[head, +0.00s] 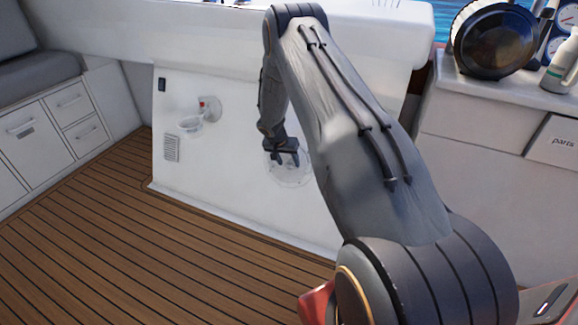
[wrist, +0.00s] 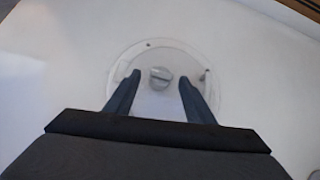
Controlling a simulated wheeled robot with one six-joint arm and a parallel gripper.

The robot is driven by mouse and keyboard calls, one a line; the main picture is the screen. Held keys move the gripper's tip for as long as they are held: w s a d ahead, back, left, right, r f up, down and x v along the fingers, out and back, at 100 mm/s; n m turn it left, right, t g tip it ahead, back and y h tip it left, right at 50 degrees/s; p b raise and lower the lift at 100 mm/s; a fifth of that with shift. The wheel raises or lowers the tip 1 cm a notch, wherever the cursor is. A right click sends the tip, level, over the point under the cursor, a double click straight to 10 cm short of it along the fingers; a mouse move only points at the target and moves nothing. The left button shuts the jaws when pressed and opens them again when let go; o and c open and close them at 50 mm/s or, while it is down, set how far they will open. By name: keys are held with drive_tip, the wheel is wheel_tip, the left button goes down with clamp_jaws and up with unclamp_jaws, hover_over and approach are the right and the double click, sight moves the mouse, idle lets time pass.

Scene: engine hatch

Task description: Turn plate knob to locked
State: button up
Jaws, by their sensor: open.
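The round plate (head: 290,180) is set in the white wall panel; my gripper hides its upper part in the head view. In the wrist view the plate (wrist: 146,46) shows as a pale disc with small dark spots near its rim. The grey knob (wrist: 160,77) sits near the middle of the plate. My gripper (wrist: 156,80) is open, with one dark finger on each side of the knob and a gap to each. I cannot tell how far the fingertips are from the plate. In the head view my gripper (head: 286,163) is in front of the plate and hides the knob.
A red switch (head: 203,103) with a clear cover (head: 191,123) is on the panel to the left, above a vent (head: 171,148). White drawers (head: 70,101) stand far left. A counter (head: 480,92) with a bottle (head: 562,65) is at right. The wooden deck (head: 120,240) is clear.

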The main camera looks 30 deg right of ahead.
sight(290, 165)
drive_tip(key=shift+x, duration=1.25)
drive_tip(key=c, duration=1)
